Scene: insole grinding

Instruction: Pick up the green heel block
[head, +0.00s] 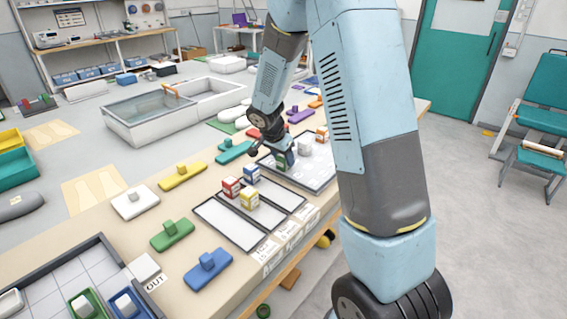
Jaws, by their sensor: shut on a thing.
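The green heel block (286,160) is over the near left part of a grey-white tray (322,173) on the long bench. My gripper (283,152) is at the block from above, shut on it. The wrist and the block's small size hide the fingertips and their exact contact. I cannot tell whether the block touches the tray.
A white block (304,148) and an orange block (321,134) stand beside the green one. Several coloured handled pieces line the bench.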

